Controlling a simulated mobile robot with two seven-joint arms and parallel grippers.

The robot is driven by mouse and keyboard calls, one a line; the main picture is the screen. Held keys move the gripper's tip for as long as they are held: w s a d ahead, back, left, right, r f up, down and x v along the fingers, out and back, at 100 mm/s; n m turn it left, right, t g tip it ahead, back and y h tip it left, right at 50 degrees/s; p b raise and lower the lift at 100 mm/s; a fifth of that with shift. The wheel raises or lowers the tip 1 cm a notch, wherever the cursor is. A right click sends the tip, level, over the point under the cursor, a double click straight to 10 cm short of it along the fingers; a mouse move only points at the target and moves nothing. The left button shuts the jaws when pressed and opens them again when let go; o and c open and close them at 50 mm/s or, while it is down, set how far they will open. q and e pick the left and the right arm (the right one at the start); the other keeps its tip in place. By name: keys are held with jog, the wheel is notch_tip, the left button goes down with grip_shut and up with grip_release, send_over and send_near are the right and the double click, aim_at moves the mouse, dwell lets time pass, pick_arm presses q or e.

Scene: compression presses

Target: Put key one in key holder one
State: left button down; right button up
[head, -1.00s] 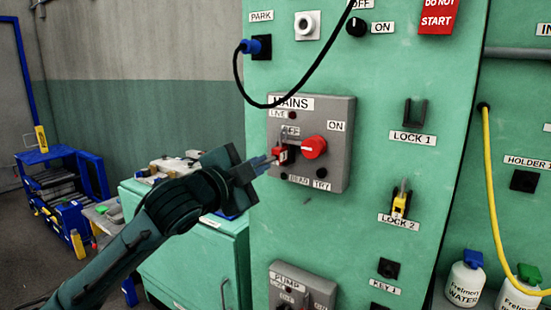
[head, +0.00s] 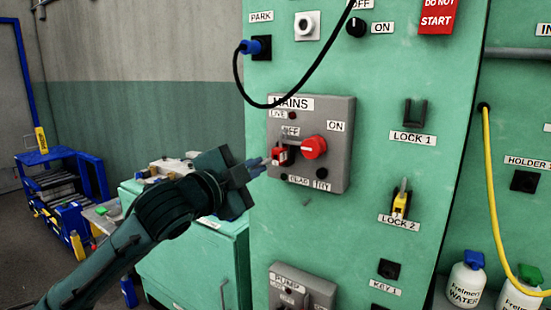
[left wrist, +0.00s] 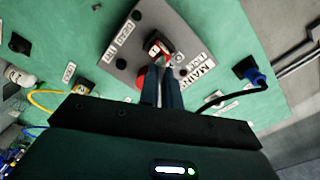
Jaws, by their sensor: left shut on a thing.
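My left gripper (head: 262,166) is at the grey MAINS panel, just left of a red padlock (head: 281,155) on the switch. In the left wrist view its fingers (left wrist: 162,85) are closed, with a small silvery piece, apparently key one (left wrist: 161,62), at the tips. The tips are close to the red padlock (left wrist: 156,46); I cannot tell whether the key still touches it. A black block (head: 388,268) above the KEY 1 label, apparently key holder one, is on the green cabinet, lower right, and looks empty. My right gripper is out of view.
The red MAINS knob (head: 313,147) sticks out beside the padlock. A yellow padlock (head: 400,200) hangs at LOCK 2; the LOCK 1 hook (head: 414,113) is empty. A black cable (head: 290,98) loops above the panel. Another black holder (head: 523,181) is at the right.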

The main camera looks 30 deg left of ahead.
aim_at(256, 167)
pick_arm(q)
jog(key=shift+s+a+b, duration=0.15)
jog(key=shift+s+b, duration=0.4)
jog(key=shift+s, duration=1.3)
